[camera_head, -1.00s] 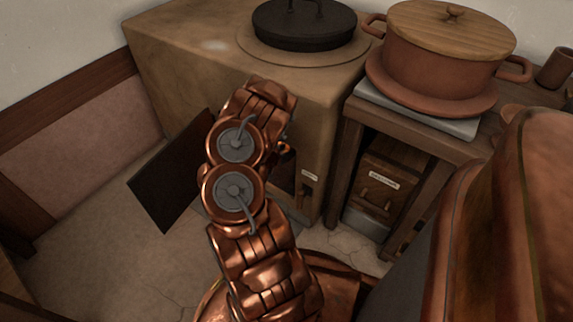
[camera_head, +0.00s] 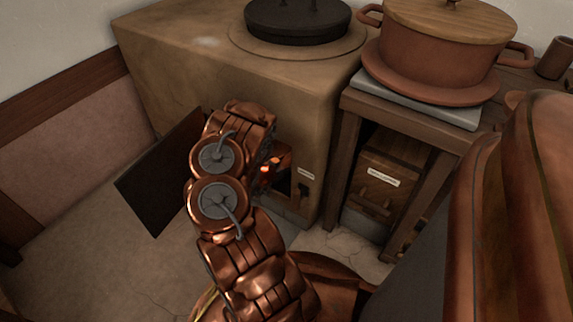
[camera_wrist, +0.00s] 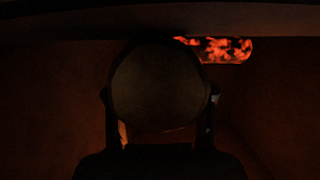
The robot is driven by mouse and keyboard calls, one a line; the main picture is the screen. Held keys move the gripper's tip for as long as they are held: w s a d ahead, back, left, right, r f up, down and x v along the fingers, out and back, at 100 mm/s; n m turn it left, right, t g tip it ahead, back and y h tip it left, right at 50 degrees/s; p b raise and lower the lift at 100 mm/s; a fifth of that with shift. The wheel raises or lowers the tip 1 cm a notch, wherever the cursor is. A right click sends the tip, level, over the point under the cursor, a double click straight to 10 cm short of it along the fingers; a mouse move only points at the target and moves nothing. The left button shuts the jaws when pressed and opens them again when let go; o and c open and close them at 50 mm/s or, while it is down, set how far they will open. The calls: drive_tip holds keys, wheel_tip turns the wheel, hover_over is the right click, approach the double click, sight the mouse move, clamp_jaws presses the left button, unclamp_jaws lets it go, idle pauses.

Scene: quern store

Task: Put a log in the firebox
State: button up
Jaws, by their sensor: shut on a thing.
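The firebox opening (camera_head: 283,178) is in the front of the clay stove (camera_head: 170,45), with an orange glow inside. Its dark door (camera_head: 155,185) stands open to the left. My arm reaches to the opening and hides much of it; my gripper is hidden in the head view. In the wrist view my gripper (camera_wrist: 160,120) is shut on a log (camera_wrist: 158,85), whose dark round end faces the camera between the two fingers. Glowing embers (camera_wrist: 218,49) show beyond the log, at the upper right of the dark interior.
A black lidded pan (camera_head: 297,20) sits on the stove top. To the right, a wooden stand (camera_head: 340,150) bears a clay pot (camera_head: 435,55) with a wooden lid. A labelled wooden box (camera_head: 385,180) is beneath it. The floor (camera_head: 100,255) at left is clear.

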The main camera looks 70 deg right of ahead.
drive_tip(key=shift+f, duration=0.2)
drive_tip(key=o, duration=1.4)
drive_tip(key=shift+r, duration=0.2)
drive_tip(key=p+v, duration=0.4)
drive_tip(key=v, duration=0.8)
drive_tip(key=shift+r+p, duration=0.1)
drive_tip(key=shift+p, duration=0.25)
